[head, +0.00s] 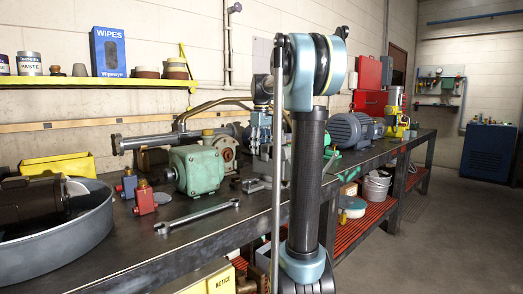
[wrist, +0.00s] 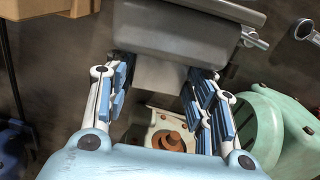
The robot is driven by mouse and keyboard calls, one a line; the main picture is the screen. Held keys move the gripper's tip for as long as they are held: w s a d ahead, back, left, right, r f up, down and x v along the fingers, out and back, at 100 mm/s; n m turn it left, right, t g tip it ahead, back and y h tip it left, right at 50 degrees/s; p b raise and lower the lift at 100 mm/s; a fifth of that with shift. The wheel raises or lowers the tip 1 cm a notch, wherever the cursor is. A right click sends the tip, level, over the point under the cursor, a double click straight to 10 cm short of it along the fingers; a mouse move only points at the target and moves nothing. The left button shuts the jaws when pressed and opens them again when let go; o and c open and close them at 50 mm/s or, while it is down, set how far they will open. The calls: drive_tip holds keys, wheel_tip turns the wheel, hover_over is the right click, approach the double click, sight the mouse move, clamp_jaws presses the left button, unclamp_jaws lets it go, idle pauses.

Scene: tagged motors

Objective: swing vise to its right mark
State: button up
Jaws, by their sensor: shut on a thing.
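The vise (wrist: 185,38) is a grey metal body at the top of the wrist view, with a screw and bar handle at its right. My gripper (wrist: 160,78) has its blue-padded fingers on either side of the grey block below that body, and is shut on it. In the head view my gripper (head: 261,122) points down over the bench beside the upright arm. The vise there is partly hidden behind my gripper and arm. I cannot make out a right mark in either view.
A green gearbox (head: 196,170) stands left of the vise, with a cream pump (wrist: 168,130) close by. A wrench (head: 196,215) lies near the bench's front edge. A blue-grey motor (head: 352,130) stands farther right. A round grey tray (head: 75,240) is at the left.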

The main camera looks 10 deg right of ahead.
drive_tip(key=shift+s+a+n, duration=0.4)
drive_tip(key=shift+s+n, duration=0.1)
drive_tip(key=shift+n, duration=0.65)
drive_tip(key=shift+s+a+n, duration=0.35)
drive_tip(key=shift+s+n, duration=0.1)
drive_tip(key=shift+n, duration=0.7)
drive_tip(key=shift+s, duration=0.1)
drive_tip(key=o, duration=1.5)
wheel_tip(320, 180, up, 12)
drive_tip(key=shift+f, duration=0.1)
